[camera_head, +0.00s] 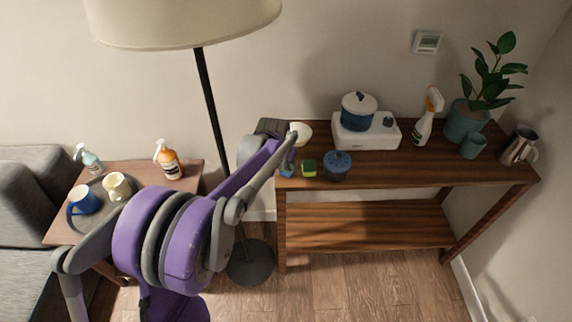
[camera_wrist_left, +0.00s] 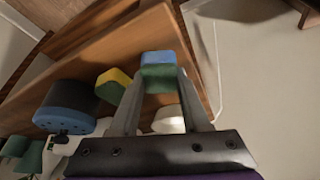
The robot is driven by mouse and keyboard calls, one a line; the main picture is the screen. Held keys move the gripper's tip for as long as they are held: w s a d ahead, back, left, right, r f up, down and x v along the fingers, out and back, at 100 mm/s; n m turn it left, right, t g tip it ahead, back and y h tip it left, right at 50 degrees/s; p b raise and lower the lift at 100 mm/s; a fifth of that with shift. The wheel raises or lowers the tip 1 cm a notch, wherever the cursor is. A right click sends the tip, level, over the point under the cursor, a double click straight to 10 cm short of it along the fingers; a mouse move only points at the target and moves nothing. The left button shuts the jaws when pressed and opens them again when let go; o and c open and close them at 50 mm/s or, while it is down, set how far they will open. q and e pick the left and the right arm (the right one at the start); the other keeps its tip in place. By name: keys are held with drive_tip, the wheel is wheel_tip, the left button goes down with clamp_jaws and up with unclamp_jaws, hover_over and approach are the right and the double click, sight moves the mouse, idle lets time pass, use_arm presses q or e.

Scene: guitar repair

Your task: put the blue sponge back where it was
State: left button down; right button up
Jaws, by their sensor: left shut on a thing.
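The blue sponge (camera_wrist_left: 160,58), blue with a green layer, sits between the fingertips of my left gripper (camera_wrist_left: 158,80) in the left wrist view. The gripper is shut on it. In the head view my left gripper (camera_head: 287,160) is at the left end of the wooden console table (camera_head: 400,168), and the blue sponge (camera_head: 287,171) shows partly below it. Whether the sponge touches the tabletop is hard to tell. A yellow and green sponge (camera_head: 309,168) lies just right of it; it also shows in the left wrist view (camera_wrist_left: 113,85). My right gripper is out of view.
A white bowl (camera_head: 301,133) is close behind my gripper. A cooker with a lidded pot (camera_head: 358,112), a spray bottle (camera_head: 427,118) and a plant (camera_head: 470,120) stand farther right. A lamp pole (camera_head: 209,100) rises left of the table.

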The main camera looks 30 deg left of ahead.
use_arm(q)
drive_tip(key=shift+f, duration=0.15)
drive_tip(key=shift+c, duration=1.9)
unclamp_jaws()
drive_tip(key=shift+s+r, duration=0.1)
drive_tip(key=shift+r, duration=0.35)
drive_tip(key=a+p+v, duration=0.1)
drive_tip(key=v, duration=0.9)
drive_tip(key=s+d+f, duration=0.2)
drive_tip(key=s+d, duration=0.3)
drive_tip(key=s, duration=0.3)
drive_tip(key=s+d+f+m, duration=0.1)
drive_tip(key=s+d+f, duration=0.2)
drive_tip(key=s, duration=0.6)
drive_tip(key=s+d+f, duration=0.2)
drive_tip(key=s+d, duration=0.5)
drive_tip(key=s, duration=0.2)
drive_tip(key=shift+d+f+m+h, duration=0.15)
drive_tip(key=shift+f+m+h, duration=0.05)
drive_tip(key=shift+m+h, duration=0.2)
